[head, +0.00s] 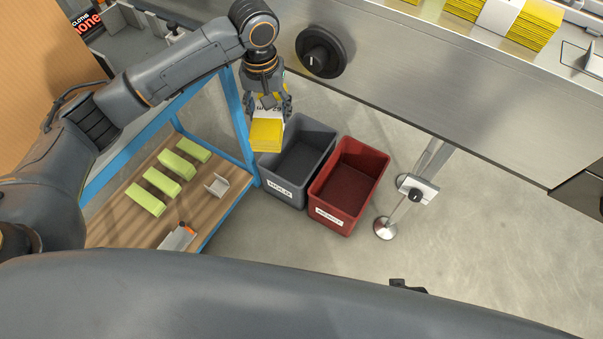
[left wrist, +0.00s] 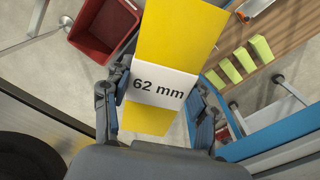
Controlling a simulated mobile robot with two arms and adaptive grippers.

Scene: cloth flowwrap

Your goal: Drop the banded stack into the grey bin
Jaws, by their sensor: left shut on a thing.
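The banded stack (head: 267,135) is a yellow block of folded cloths with a white band. In the left wrist view the band (left wrist: 160,90) reads "62 mm". My left gripper (head: 269,104) is shut on the stack across the band, one finger at each side. It holds the stack in the air, just left of the grey bin (head: 316,137) as the head view shows it. The bin stands on the floor and its visible inside looks empty. In the left wrist view the stack hides most of it. My right gripper is not in view.
A red bin (head: 374,165) stands against the grey bin's right side. A blue-framed bench (head: 122,233) with several green packs (head: 157,181) is at the left. A steel machine (head: 440,95) with a black knob (head: 321,53) lies behind. A machine foot (head: 386,228) stands right of the bins.

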